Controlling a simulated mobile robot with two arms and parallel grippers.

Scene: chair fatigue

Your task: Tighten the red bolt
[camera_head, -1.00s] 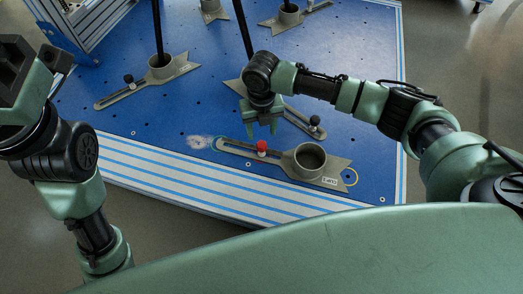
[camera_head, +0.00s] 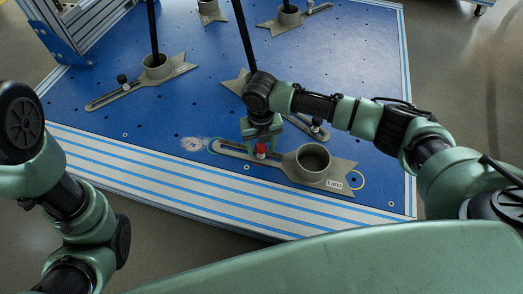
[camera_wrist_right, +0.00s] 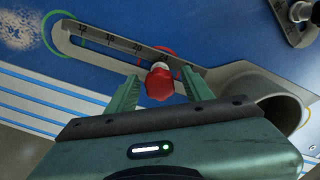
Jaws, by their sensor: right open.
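The red bolt (camera_head: 261,150) stands in the slotted arm of a grey clamp (camera_head: 290,166) near the front edge of the blue platform. My right gripper (camera_head: 262,140) is open just above the bolt. In the right wrist view the red bolt head (camera_wrist_right: 160,82) shows between the two green fingers of my right gripper (camera_wrist_right: 160,92), with a finger on each side and a visible gap. My left arm stands at the left of the head view, and its gripper is out of frame.
The clamp's round socket (camera_head: 313,158) is right of the bolt and empty. Other grey clamps with black knobs (camera_head: 122,79) and black poles (camera_head: 244,35) stand farther back. Blue platform surface (camera_head: 100,115) left of the clamp is clear.

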